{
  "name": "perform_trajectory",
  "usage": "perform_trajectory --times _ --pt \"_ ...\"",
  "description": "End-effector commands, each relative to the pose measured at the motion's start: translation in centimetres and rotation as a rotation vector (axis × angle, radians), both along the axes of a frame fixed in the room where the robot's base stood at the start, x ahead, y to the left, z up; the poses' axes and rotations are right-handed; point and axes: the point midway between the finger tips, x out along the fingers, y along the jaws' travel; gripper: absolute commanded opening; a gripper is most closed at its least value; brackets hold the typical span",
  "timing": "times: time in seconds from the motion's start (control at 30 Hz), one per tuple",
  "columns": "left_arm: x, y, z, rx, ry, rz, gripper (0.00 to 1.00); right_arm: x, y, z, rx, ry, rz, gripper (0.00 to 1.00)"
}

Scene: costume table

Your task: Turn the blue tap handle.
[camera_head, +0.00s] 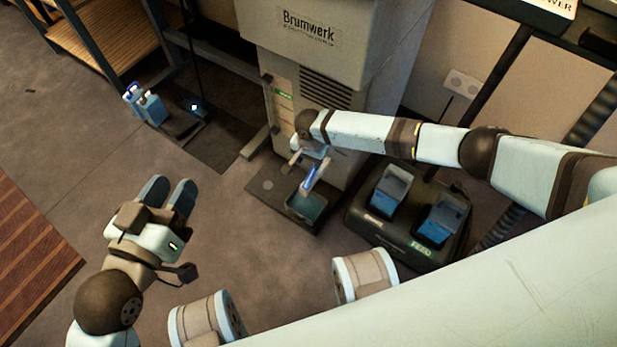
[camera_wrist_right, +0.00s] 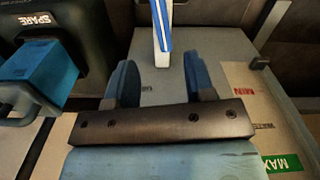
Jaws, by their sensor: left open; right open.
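The blue tap handle (camera_head: 309,177), a narrow blue bar with white edges, is at the front of the grey Brumwerk machine (camera_head: 330,60), above a blue container (camera_head: 312,205). In the right wrist view the handle (camera_wrist_right: 163,30) shows at top centre, beyond the fingertips and roughly in line with the gap between them. My right gripper (camera_wrist_right: 162,78) is open and empty, apparently apart from the handle. In the head view it is partly hidden by its own wrist. My left gripper (camera_head: 170,188) is open and empty over the floor at the left, far from the tap.
Two blue containers stand in a black rack (camera_head: 400,218) right of the tap; one spot is marked FEED. A SPARE label and a blue container (camera_wrist_right: 40,75) are left in the wrist view.

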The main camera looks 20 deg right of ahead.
Motion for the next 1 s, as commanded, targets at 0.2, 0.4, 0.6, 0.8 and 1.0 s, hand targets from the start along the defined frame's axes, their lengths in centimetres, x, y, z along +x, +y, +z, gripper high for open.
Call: perform_trajectory --times 0.2,0.4,0.6,0.8,1.0 --pt "1.5 0.9 -0.5 0.092 -0.156 0.003 0.43 0.1 0.1 -5.5 0.000 -0.001 0.001 0.49" --pt "2.4 1.5 -0.1 0.162 -0.279 0.011 0.43 0.0 0.1 -8.8 0.001 -0.002 0.002 0.49" --pt "2.8 1.8 0.4 0.197 -0.343 0.016 0.43 0.1 0.1 -10.2 0.002 -0.002 0.003 0.49" --pt "2.9 1.8 0.6 0.203 -0.354 0.016 0.43 0.0 0.1 -10.3 0.002 -0.002 0.003 0.49" --pt "2.9 1.8 0.6 0.202 -0.354 0.016 0.43 0.0 0.1 -10.3 0.002 -0.002 0.003 0.31"
